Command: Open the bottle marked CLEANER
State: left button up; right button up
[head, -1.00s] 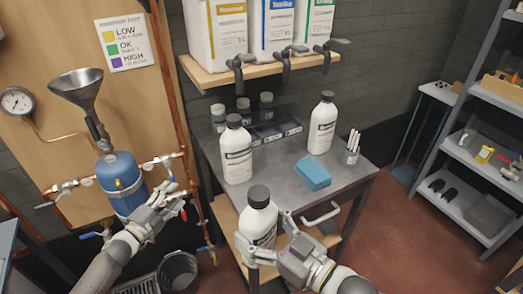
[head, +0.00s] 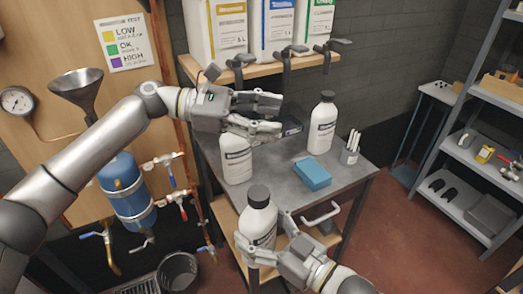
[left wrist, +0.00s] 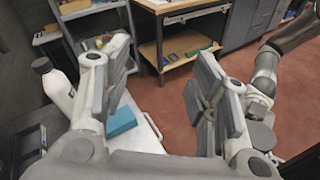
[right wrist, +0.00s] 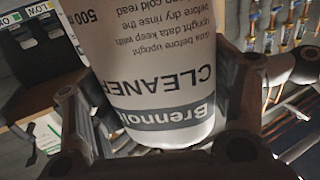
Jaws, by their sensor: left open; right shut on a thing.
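The white CLEANER bottle (head: 257,224) is upright with its dark cap (head: 259,194) on, in front of the table. Its label reads CLEANER upside down in the right wrist view (right wrist: 150,85). My right gripper (head: 264,243) is shut around the bottle's lower body. My left gripper (head: 282,115) is open and empty, above and beyond the held bottle, over the back of the table. In the left wrist view its fingers (left wrist: 160,100) are spread with nothing between them.
A similar white bottle (head: 236,168) stands on the metal table, its top hidden by my left gripper. Another (head: 321,125) stands farther right, near a blue block (head: 312,174) and a cup of pens (head: 350,150). A shelf with taps (head: 285,65) hangs above.

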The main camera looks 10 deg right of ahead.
pick_arm(q)
jog(key=s+d+r+m+g+y, duration=0.1)
jog(key=s+d+m+g+y, duration=0.15)
jog(key=s+m, duration=0.35)
jog(key=m+t+y, duration=0.5)
jog(key=m+y, duration=0.8)
jog(key=m, duration=0.3)
send_over(261, 192)
jog(key=d, duration=0.1)
jog(key=shift+s+d+f+h, duration=0.15)
jog(key=shift+f+h, duration=0.1)
jog(key=shift+f, duration=0.05)
jog(key=shift+a+y, duration=0.4)
jog(key=shift+a, duration=0.15)
jog(key=shift+w+f, duration=0.2)
jog(key=shift+f, duration=3.65)
jog(key=c, duration=1.1)
jog(key=shift+o, duration=0.2)
jog(key=shift+s, duration=0.1)
